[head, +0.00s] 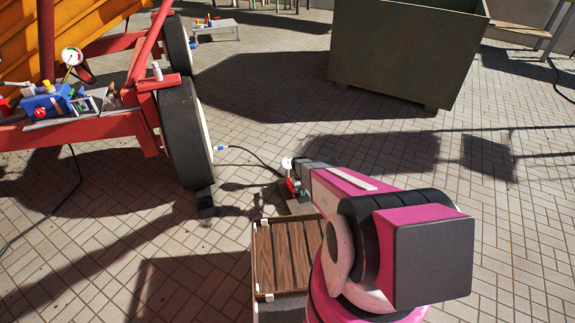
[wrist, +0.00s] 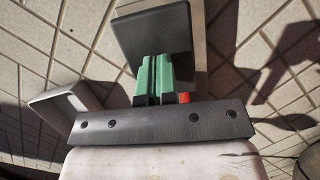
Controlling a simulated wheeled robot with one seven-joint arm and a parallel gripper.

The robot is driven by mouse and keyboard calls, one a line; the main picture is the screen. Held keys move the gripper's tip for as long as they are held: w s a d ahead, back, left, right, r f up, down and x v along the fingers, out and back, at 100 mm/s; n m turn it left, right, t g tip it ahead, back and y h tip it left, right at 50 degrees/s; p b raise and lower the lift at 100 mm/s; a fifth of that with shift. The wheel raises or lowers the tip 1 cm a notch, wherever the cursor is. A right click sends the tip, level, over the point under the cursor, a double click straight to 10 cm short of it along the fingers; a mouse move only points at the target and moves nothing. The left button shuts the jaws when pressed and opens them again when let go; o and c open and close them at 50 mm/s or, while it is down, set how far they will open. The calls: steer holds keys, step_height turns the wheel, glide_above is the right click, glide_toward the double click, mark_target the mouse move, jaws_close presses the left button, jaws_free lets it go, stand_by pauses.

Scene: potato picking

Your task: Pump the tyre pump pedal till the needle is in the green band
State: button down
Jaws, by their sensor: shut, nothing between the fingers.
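The tyre pump (head: 292,188), with red and dark parts, stands on the paving at the end of my arm, partly hidden by it. A small white round dial (head: 287,163) shows at its top; its needle and green band are too small to read. In the wrist view a dark flat plate (wrist: 150,33), apparently the pedal, lies just beyond the fingertips. My gripper (wrist: 164,62) has green fingers pressed together with nothing between them, pointing at this plate. I cannot tell whether they touch it. A small red part (wrist: 184,98) shows beside the fingers.
A black hose (head: 246,150) runs from the trailer wheel (head: 185,130) towards the pump. A slatted wooden box (head: 278,255) stands near my arm. A larger white dial (head: 72,56) stands above cluttered tools on the red trailer. A big dark bin (head: 405,50) stands behind; paving at right is clear.

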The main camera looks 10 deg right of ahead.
steer(key=shift+f, duration=0.15)
steer(key=shift+s+f, duration=0.1)
steer(key=shift+f, duration=0.65)
steer(key=shift+s+f, duration=0.1)
steer(key=shift+f, duration=0.5)
stand_by(0.3)
steer(key=shift+f, duration=0.25)
steer(key=shift+s+d+v, duration=0.1)
steer(key=shift+s+v, duration=0.05)
steer(key=shift+v, duration=1)
steer(key=shift+s+d+v, duration=0.1)
steer(key=shift+s+v, duration=0.1)
steer(key=shift+v, duration=0.95)
steer(key=shift+s+d+v, duration=0.1)
steer(key=shift+s+v, duration=0.05)
steer(key=shift+v, duration=1)
steer(key=shift+a+r, duration=0.1)
steer(key=shift+r, duration=0.1)
